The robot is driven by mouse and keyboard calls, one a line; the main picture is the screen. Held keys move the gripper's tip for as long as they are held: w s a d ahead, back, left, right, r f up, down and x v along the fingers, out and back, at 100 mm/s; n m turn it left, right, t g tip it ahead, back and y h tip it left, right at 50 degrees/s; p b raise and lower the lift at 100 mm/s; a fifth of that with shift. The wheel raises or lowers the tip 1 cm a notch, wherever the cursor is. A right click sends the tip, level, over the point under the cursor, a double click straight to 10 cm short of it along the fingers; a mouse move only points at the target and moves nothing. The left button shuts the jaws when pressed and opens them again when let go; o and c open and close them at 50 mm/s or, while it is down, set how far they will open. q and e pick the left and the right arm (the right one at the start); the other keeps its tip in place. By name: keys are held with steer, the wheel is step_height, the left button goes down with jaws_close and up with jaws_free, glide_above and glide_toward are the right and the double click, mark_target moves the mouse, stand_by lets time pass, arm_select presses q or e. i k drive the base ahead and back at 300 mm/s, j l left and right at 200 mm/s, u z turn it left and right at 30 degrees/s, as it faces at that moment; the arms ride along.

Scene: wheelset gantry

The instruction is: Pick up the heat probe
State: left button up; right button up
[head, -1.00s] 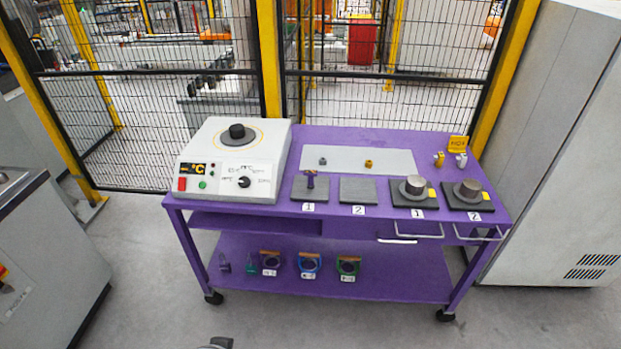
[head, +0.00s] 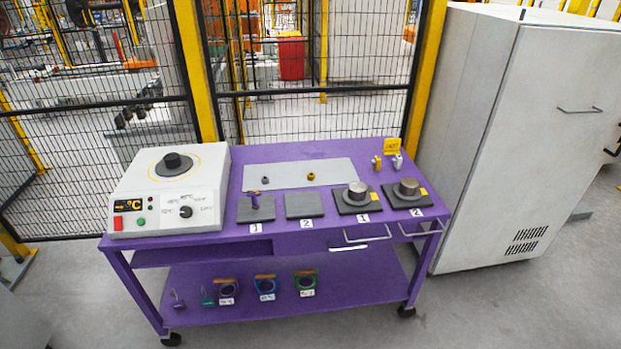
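No part is labelled as the heat probe, so I cannot tell for certain which it is. A small dark purple upright tool (head: 255,199) with a wider top stands on the grey pad marked 1 (head: 262,213), left of centre on the purple cart (head: 240,236). A small yellow piece (head: 376,163) and a small white piece (head: 397,162) stand at the cart's back right, by a yellow sign (head: 392,146). Neither of my grippers shows in the head view.
A heater box (head: 140,215) with a dial stands on the cart's left. Grey pad 2 (head: 304,205) is bare. Two metal cylinders (head: 356,191) (head: 408,187) sit on dark plates. The lower shelf holds several padlocks and rings. A mesh fence (head: 320,118) stands behind, a cabinet (head: 510,140) right.

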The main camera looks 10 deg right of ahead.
mark_target(255, 204)
steer(key=i+j+u, duration=0.15)
steer(key=i+j, duration=0.2)
steer(key=i+j+u, duration=0.15)
steer(key=i+j, duration=0.15)
steer(key=i, duration=0.25)
steer(key=i+j+u, duration=0.15)
steer(key=i, duration=0.35)
steer(key=j, duration=0.1)
